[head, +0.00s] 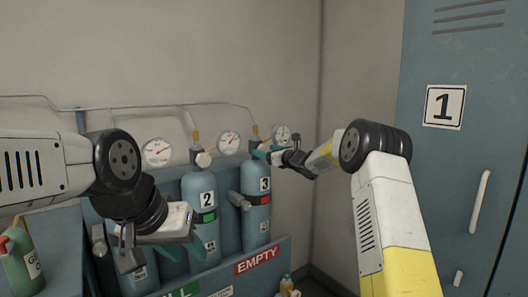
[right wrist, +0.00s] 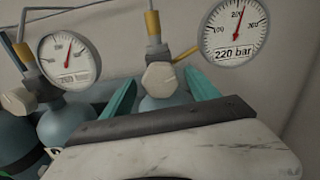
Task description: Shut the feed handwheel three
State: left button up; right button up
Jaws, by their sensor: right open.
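Cylinder three (head: 256,207) is a teal bottle marked 3 in the rack. Its handwheel (right wrist: 160,79) is a pale, faceted knob on the valve below a brass fitting; in the head view my right gripper largely hides it. My right gripper (head: 266,153) reaches in from the right at the valve. In the right wrist view its two teal fingers (right wrist: 161,86) are open, one on each side of the handwheel, with gaps visible. My left gripper (head: 180,238) hangs in front of the rack at the left, away from cylinder three; its jaw opening is unclear.
Cylinder two (head: 200,207) stands left of three, with its own pale handwheel (head: 203,159). A gauge labelled 220 bar (right wrist: 235,30) is close at the right, and another gauge (right wrist: 69,59) is at left. An EMPTY sign (head: 257,261) marks the rack front. A blue locker (head: 462,180) stands right.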

jog(key=shift+x, duration=0.85)
jog(key=c, duration=1.4)
jog(key=shift+o, duration=0.2)
